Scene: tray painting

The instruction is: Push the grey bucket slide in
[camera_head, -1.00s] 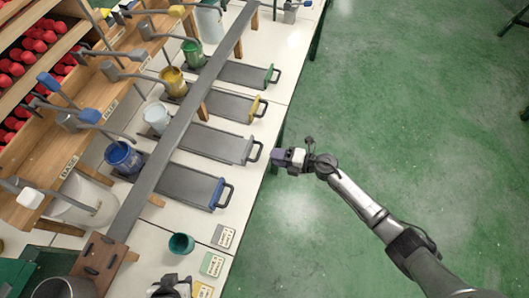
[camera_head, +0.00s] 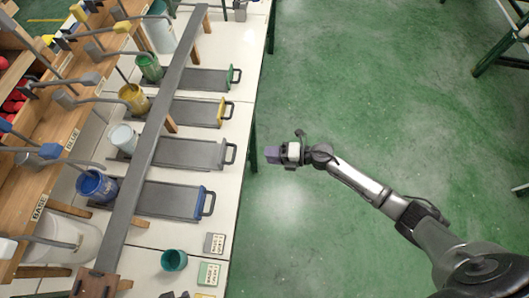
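The grey slide (camera_head: 188,152) is a flat dark tray on the white table, with a pale grey bucket (camera_head: 123,137) at its inner end. Its grey handle (camera_head: 230,152) sticks out at the table's right edge. My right gripper (camera_head: 272,155) is to the right of this handle, level with it in the picture and apart from it, over the floor. Its fingers show as one compact block with no gap, and nothing is held. Small dark parts at the bottom edge (camera_head: 180,295) may belong to my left gripper; its fingers are hidden.
Green (camera_head: 197,79), yellow (camera_head: 190,111) and blue (camera_head: 172,199) slides lie alongside. A long grey bar (camera_head: 150,130) crosses above them all. A teal cup (camera_head: 174,260) and labelled cards (camera_head: 214,243) are at the near end. The green floor right of the table is open.

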